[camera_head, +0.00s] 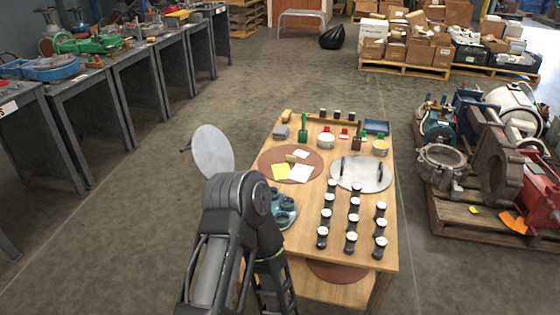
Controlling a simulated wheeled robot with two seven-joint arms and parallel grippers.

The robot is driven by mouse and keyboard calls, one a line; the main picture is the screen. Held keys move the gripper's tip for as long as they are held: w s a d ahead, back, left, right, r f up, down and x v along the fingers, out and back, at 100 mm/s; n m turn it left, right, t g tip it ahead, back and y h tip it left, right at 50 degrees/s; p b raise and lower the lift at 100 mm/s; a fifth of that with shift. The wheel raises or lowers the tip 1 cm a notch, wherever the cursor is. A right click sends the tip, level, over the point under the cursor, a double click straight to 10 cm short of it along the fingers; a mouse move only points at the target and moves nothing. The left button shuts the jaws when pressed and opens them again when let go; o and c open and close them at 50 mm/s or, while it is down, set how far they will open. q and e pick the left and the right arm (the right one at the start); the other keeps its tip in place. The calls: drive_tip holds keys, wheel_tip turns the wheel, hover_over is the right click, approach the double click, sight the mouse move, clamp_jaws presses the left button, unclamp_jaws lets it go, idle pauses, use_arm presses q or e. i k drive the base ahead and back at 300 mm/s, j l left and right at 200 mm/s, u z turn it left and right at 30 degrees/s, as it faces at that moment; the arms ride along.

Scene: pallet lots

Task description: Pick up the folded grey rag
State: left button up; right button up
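A small grey folded-looking item (281,132), which seems to be the rag, lies near the far left corner of the wooden table (312,262). It is small in the view, so its folds are not clear. A dark arm of mine rises from the bottom of the picture, bends at a joint left of the table, and drops back towards the bottom edge. It covers part of the table's near left side. I see no gripper fingertips, and nothing touches the grey item.
A green upright tool (302,128) and a white round container (326,140) stand right of the grey item. A brown round mat (266,164) lies in front. Several white-topped dark jars (352,237) fill the near right. A grey disc (212,150) stands left of the table.

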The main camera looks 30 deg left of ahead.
sight(281, 132)
drive_tip(key=u, duration=2.85)
drive_tip(key=i+u, duration=0.35)
drive_tip(key=i, duration=1.35)
drive_tip(key=i+l+z, duration=0.2)
drive_tip(key=i+z, duration=1)
drive_tip(key=z, duration=0.15)
drive_tip(key=i+j+z, duration=0.25)
drive_tip(key=z, duration=0.2)
drive_tip(key=i+l+z, duration=0.25)
drive_tip(key=i+z, duration=0.15)
drive_tip(key=i, duration=0.75)
drive_tip(key=i+j+z, duration=0.15)
drive_tip(key=i+z, duration=0.2)
drive_tip(key=i, duration=0.85)
drive_tip(key=i+l+z, duration=0.1)
drive_tip(key=i+z, duration=0.15)
drive_tip(key=i, duration=0.45)
drive_tip(key=i+j+z, duration=0.1)
drive_tip(key=i+z, duration=0.2)
drive_tip(key=i, duration=0.4)
drive_tip(key=i+j+z, duration=0.25)
drive_tip(key=i, duration=0.45)
drive_tip(key=i+z, duration=0.1)
drive_tip(key=z, duration=0.25)
